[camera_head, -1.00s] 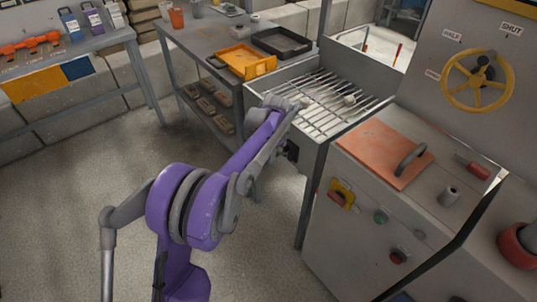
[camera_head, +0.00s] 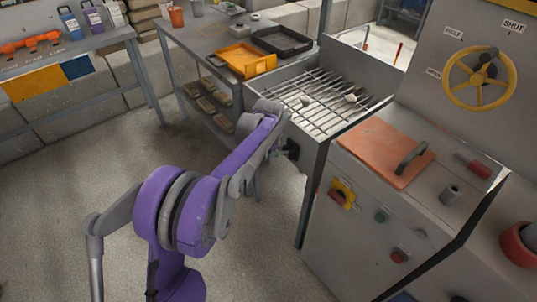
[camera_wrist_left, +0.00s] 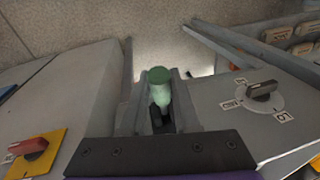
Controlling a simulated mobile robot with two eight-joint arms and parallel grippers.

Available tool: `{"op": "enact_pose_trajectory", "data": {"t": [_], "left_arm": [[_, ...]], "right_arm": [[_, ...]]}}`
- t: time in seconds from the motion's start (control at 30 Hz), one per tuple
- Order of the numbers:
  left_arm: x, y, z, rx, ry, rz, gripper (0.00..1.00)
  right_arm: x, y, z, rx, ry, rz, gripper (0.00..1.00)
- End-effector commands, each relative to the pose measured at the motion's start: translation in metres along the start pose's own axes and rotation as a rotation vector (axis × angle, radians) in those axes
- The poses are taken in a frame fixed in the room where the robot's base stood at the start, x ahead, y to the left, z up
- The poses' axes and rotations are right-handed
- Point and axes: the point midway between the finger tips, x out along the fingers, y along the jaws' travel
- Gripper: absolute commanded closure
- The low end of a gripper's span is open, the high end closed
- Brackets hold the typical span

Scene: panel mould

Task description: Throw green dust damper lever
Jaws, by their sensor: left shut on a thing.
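The green-handled lever (camera_wrist_left: 160,86) stands between the fingers of my left gripper (camera_wrist_left: 159,98) in the left wrist view. The gripper is shut on its green grip; the lower part of the lever is in shadow between the fingers. In the head view my left arm reaches to the near left side of the grated grey bench (camera_head: 322,143). The lever and fingertips are hidden behind the arm there. My right gripper does not show.
A dark rotary knob (camera_wrist_left: 262,90) on a white dial sits right of the lever. A red switch on a yellow plate (camera_wrist_left: 30,147) is at lower left. A control cabinet (camera_head: 365,235) stands right of my arm. The floor (camera_head: 75,200) to the left is clear.

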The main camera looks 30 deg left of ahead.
Motion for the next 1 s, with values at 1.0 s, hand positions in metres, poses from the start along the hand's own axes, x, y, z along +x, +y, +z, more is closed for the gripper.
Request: {"op": "enact_pose_trajectory", "data": {"t": [1.0], "left_arm": [[0.093, 0.017, 0.012, -0.143, 0.824, -0.085, 1.0]], "right_arm": [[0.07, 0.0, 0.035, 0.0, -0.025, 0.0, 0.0]]}}
